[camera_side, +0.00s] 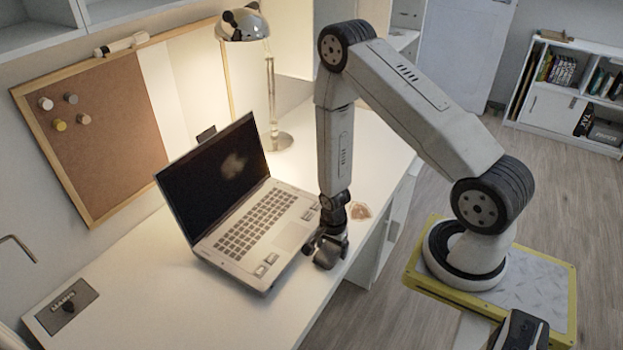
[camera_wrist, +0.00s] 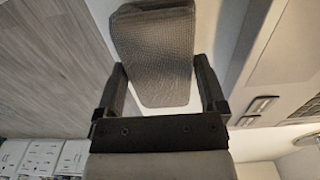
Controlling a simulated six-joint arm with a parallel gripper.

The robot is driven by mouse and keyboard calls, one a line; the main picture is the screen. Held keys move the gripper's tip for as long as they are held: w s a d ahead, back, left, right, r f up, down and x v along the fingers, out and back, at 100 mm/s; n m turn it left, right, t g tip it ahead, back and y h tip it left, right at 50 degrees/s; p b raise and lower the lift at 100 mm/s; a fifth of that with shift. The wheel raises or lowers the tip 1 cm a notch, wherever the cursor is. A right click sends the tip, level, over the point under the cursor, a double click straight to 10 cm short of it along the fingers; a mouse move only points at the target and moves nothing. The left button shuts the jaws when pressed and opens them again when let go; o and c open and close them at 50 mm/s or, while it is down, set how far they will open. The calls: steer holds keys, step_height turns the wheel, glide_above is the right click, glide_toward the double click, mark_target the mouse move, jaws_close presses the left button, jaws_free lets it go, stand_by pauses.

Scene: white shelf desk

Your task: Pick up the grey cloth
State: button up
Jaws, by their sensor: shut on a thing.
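The grey cloth (camera_wrist: 158,50) has a fine woven texture and fills the space between the two fingers in the wrist view. My gripper (camera_wrist: 159,72) is shut on it, with one dark finger along each side. In the side view my gripper (camera_side: 327,243) points down at the desk's front edge, beside the laptop's right front corner. The cloth shows there as a small dark grey patch (camera_side: 326,259) at the fingertips. I cannot tell whether it touches the desk.
An open laptop (camera_side: 262,222) stands just left of my gripper. A small pinkish-beige object (camera_side: 359,210) lies on the white desk (camera_side: 170,295) behind it. A lamp (camera_side: 271,105) and a corkboard (camera_side: 102,140) are at the back.

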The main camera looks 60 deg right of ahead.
mark_target(332, 247)
steer(key=shift+r, duration=4.85)
steer(key=o, duration=0.4)
steer(key=shift+c, duration=1.2)
steer(key=d, duration=0.5)
steer(key=d+f, duration=0.1)
steer(key=d, duration=0.4)
steer(key=d+f, duration=0.1)
steer(key=d, duration=0.3)
steer(key=shift+w+d, duration=0.3)
steer(key=shift+d, duration=0.1)
